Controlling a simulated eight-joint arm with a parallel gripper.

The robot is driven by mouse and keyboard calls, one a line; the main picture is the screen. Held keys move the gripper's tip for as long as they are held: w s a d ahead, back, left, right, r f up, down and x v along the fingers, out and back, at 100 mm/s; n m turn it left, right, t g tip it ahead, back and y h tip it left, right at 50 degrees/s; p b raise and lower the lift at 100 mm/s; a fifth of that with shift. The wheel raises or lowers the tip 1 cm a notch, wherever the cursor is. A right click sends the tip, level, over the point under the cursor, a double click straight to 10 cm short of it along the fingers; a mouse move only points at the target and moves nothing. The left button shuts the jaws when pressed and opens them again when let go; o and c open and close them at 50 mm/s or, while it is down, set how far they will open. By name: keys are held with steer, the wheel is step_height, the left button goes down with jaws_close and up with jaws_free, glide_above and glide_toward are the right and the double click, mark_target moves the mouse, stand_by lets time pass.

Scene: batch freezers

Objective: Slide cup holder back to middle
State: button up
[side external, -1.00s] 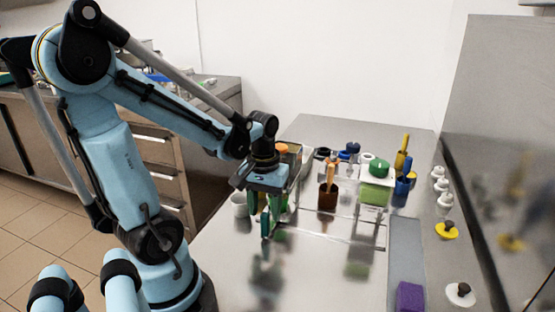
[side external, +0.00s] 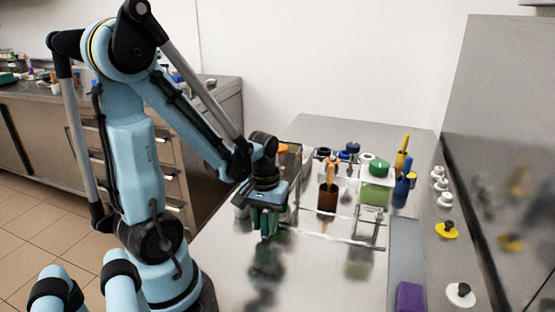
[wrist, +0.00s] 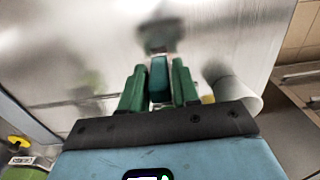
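My gripper (side external: 266,228) hangs low over the steel counter, left of a clear rack (side external: 345,243) with rails. The rack is the likeliest cup holder, but I cannot tell for certain. Its rails stand around a brown cup (side external: 327,200) with an orange-handled tool and a green-lidded container (side external: 376,185). In the wrist view the gripper's green fingers (wrist: 159,82) stand close on both sides of a dark teal piece (wrist: 158,78). I cannot tell whether that piece is a finger or something held.
Yellow (side external: 402,158) and blue (side external: 402,187) tools stand behind the rack at the right. White knobs (side external: 444,201), a yellow knob (side external: 446,231) and a purple block (side external: 409,297) line the right side. The counter front (side external: 310,280) is clear.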

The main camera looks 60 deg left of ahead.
jaws_close()
steer(key=w+d, duration=0.8)
steer(key=shift+w, duration=0.15)
steer(key=shift+o, duration=1.9)
jaws_free()
steer(key=shift+r, duration=0.1)
step_height(320, 180, up, 12)
